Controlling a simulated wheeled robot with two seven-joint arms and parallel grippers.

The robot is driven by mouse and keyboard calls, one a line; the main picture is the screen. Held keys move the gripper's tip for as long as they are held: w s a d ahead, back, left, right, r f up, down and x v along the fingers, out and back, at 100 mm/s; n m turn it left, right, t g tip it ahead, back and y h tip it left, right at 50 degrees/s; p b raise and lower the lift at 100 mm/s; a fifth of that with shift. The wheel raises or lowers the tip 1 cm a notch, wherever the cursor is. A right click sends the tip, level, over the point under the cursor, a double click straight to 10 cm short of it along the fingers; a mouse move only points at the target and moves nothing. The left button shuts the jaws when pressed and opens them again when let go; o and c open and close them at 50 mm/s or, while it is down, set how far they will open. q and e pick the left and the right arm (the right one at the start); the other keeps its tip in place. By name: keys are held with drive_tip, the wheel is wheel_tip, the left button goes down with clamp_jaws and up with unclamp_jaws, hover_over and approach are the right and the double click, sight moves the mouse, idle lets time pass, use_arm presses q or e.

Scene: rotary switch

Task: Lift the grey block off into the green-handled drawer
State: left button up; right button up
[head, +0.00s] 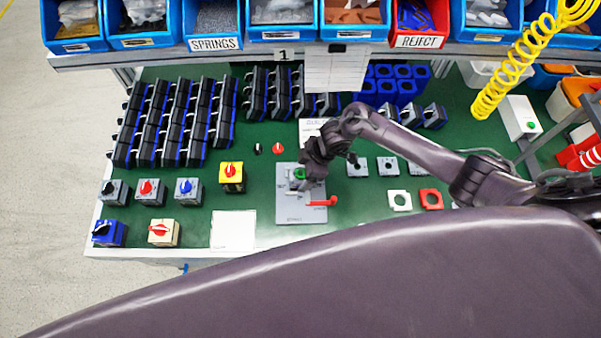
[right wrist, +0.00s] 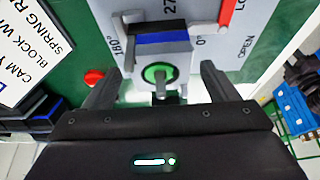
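The grey block (right wrist: 143,56) sits on the grey fixture plate, with a green ring (right wrist: 147,74) and a grey shaft at its centre. A blue and black band (right wrist: 160,37) shows along its far side. In the head view the block is mostly covered by my right gripper (head: 308,172), and the green part (head: 299,174) shows beside it. In the right wrist view my right gripper (right wrist: 157,72) is open, one finger on each side of the block, with visible gaps. My left gripper is not in view. I cannot make out a green-handled drawer.
The fixture plate (head: 294,210) has a red lever (head: 321,202) at its right. Switches stand to the left, including a yellow one (head: 232,173). Grey square plates (head: 357,167) lie to the right. Blue bins (head: 213,22) line the shelf behind. A white sheet (head: 233,230) lies in front.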

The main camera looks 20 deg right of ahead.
drive_tip(key=c, duration=0.5)
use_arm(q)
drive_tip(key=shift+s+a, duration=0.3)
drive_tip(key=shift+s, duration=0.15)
use_arm(e)
drive_tip(key=c, duration=0.5)
drive_tip(key=shift+r, duration=0.1)
drive_tip(key=shift+c, duration=0.2)
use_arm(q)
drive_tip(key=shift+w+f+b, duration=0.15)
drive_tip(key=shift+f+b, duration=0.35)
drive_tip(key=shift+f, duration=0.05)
use_arm(e)
wheel_tip(320, 180, up, 20)
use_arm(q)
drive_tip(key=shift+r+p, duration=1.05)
use_arm(e)
wheel_tip(320, 180, up, 8)
drive_tip(key=shift+r, duration=0.15)
